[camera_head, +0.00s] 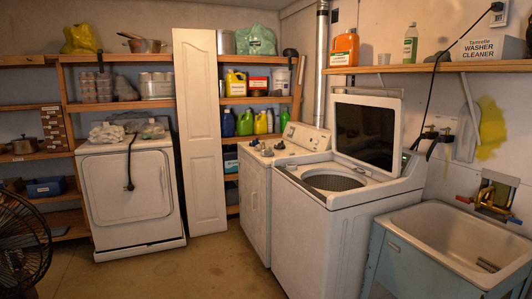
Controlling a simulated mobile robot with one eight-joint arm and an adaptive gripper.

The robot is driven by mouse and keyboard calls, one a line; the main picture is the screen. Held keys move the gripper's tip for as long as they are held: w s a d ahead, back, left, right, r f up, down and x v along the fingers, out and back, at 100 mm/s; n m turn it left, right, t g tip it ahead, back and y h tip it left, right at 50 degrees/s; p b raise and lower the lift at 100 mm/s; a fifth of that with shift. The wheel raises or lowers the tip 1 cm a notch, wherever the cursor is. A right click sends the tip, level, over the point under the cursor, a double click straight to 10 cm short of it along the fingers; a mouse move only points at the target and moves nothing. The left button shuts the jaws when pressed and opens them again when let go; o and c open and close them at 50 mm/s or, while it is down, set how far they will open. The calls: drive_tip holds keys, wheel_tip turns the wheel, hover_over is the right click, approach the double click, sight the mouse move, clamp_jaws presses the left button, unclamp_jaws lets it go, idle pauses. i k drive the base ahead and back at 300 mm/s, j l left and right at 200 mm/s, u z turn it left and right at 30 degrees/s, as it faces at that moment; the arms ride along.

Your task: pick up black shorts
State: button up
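I cannot make out black shorts for certain anywhere in this view. Small dark items (268,151) lie on top of the middle white machine, too small to identify. A thin black strap or cord (129,165) hangs down the front of the left white machine. A pale crumpled cloth (106,133) lies on that machine's top. The top-loading washer (330,240) has its lid (365,132) raised, and its drum opening shows; the bottom of the drum is hidden. My gripper is not in view.
A sink (455,240) in a blue cabinet stands at the right. A shelf (430,67) with bottles runs above it. A black fan (22,245) stands at the left edge. A white panel (201,130) leans against the back shelves. The floor (180,275) in front is clear.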

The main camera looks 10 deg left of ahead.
sight(280, 145)
drive_tip(key=i+j+u, duration=0.35)
drive_tip(key=i, duration=0.2)
drive_tip(key=i+j+u, duration=0.4)
drive_tip(key=i, duration=0.2)
drive_tip(key=i+u, duration=0.35)
drive_tip(key=i, duration=1.4)
drive_tip(key=i+z, duration=0.15)
drive_tip(key=i, duration=0.95)
drive_tip(key=i+z, duration=0.45)
drive_tip(key=i+j+z, duration=0.2)
drive_tip(key=i+z, duration=0.25)
drive_tip(key=i+j+z, duration=0.45)
drive_tip(key=i+l+z, duration=0.1)
drive_tip(key=i+z, duration=0.5)
drive_tip(key=z, duration=0.15)
